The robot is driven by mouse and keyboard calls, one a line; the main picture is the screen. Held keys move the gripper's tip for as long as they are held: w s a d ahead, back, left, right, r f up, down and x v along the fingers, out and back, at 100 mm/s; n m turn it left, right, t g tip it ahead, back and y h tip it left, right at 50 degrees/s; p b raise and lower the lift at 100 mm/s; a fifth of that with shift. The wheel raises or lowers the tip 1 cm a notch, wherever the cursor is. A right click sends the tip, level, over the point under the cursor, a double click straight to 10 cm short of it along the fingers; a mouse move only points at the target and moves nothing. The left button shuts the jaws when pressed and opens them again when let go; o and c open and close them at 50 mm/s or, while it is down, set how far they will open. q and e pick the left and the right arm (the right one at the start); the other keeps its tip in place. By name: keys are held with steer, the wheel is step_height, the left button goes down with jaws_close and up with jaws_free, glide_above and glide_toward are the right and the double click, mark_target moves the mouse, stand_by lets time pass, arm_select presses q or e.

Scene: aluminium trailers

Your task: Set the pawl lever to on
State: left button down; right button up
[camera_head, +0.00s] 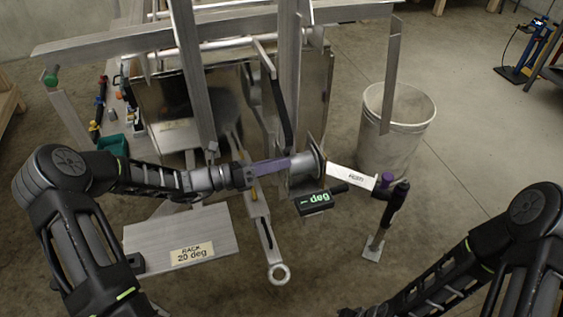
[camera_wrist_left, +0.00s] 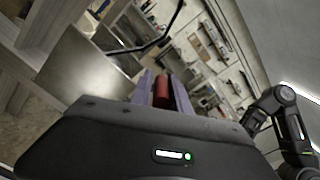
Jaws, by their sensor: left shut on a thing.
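My left gripper (camera_head: 287,163) reaches in from the left to the middle of the frame, beside a grey metal drum. In the left wrist view its purple fingers are shut on a red cylindrical grip (camera_wrist_left: 162,91). In the head view the fingers hide this grip, and I cannot tell its lever's position or read any on mark. My right arm comes in at the lower right; its fingers are not in view.
A display reading in deg (camera_head: 315,201) hangs below the drum. A plate marked RACK 20 deg (camera_head: 150,243) is lower left.

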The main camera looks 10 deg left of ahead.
arm_select(q)
steer(key=w+a+n, duration=0.1)
steer(key=w+n, duration=0.1)
steer(key=shift+w+a+f+n+p, duration=0.3)
steer(key=shift+w+a+f+p, duration=0.05)
steer(key=shift+w+p, duration=0.05)
steer(key=shift+f, duration=0.1)
steer(key=c, duration=1.6)
jaws_free()
steer(key=shift+o, duration=1.4)
steer(key=shift+w+a, duration=0.1)
